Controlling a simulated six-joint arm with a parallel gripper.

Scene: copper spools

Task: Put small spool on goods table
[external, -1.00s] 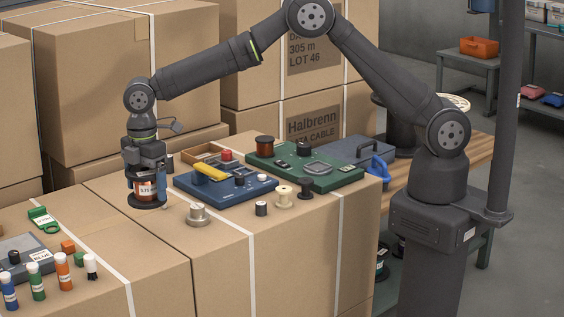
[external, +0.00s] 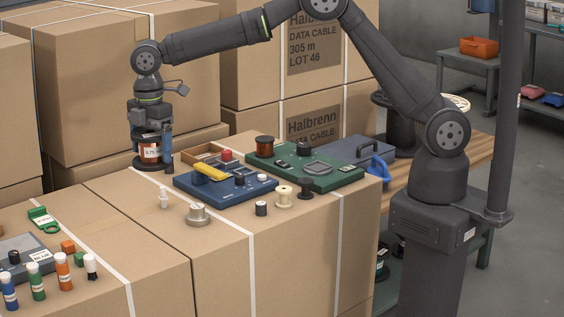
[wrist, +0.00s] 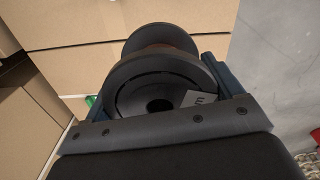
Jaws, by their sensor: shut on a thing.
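My gripper (external: 151,146) is shut on a spool (external: 149,153) with black flanges, a copper-red winding and a white label. It holds the spool upright, above the carton top near its back left edge. In the wrist view the spool (wrist: 158,88) sits between the blue fingers, its near flange and dark hub hole facing the camera. A wooden-topped table (external: 480,150) stands behind my base at the right. I cannot tell for sure whether it is the goods table.
On the carton top (external: 225,255) are a blue board (external: 222,187), a green board (external: 318,178) with a copper spool (external: 265,146), a cream spool (external: 284,196), a metal spool (external: 198,214) and a small white piece (external: 164,198). Tall cartons (external: 125,90) stand behind.

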